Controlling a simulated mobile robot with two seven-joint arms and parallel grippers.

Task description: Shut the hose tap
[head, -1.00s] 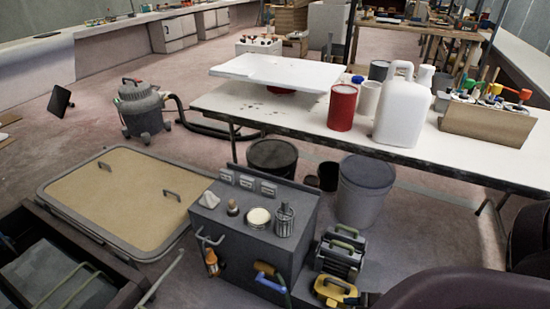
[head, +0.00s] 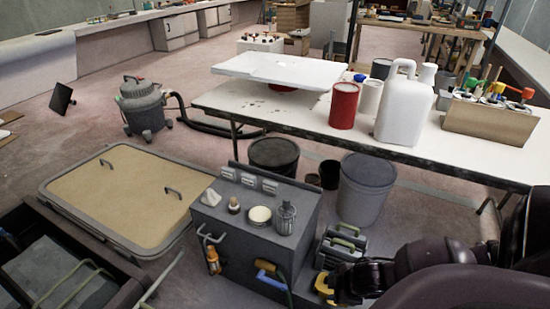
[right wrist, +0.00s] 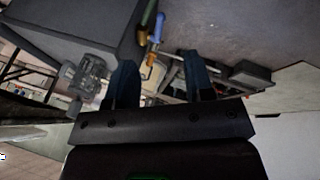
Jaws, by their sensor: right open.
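The hose tap (head: 268,268), with a blue handle and a brass-yellow part, is on the front of a grey cabinet (head: 240,238), low at its right. In the right wrist view the blue handle (right wrist: 157,28) and brass parts show beyond my fingers. My right gripper (head: 343,283) is to the right of the cabinet, apart from the tap. In the right wrist view its two dark fingers (right wrist: 160,72) are spread with nothing held between them. Whether the tap is on or off is unclear. My left gripper is not in view.
A yellow item (head: 323,288) and grey cases with handles (head: 342,243) stand right of the cabinet, close to my right gripper. A white table (head: 270,115) with containers stands behind. A framed hatch (head: 125,195) lies left.

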